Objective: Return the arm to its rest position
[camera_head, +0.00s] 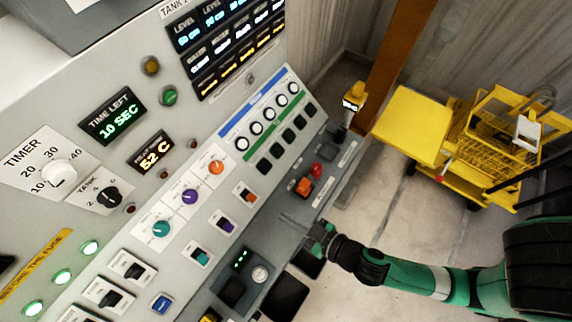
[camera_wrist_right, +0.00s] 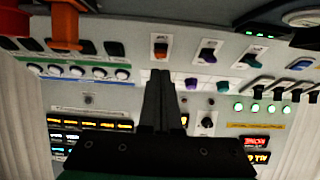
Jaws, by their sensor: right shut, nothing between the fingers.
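My right arm (camera_head: 430,277) is green and black and reaches in from the lower right in the head view. Its gripper (camera_head: 295,222) is at the lower right edge of the control panel (camera_head: 190,110), over or close to the panel's front part. In the right wrist view the gripper's fingers (camera_wrist_right: 160,85) are together with nothing between them, pointing at the panel. Whether the fingertips touch the panel I cannot tell. My left gripper is not in view.
The panel carries a white timer knob (camera_head: 58,173), coloured knobs, rocker switches and lit displays. A red-orange control (camera_head: 305,186) and a yellow-topped lever (camera_head: 350,100) stand near its right end. A yellow cart (camera_head: 410,125) stands at the right. Floor (camera_head: 400,205) shows between.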

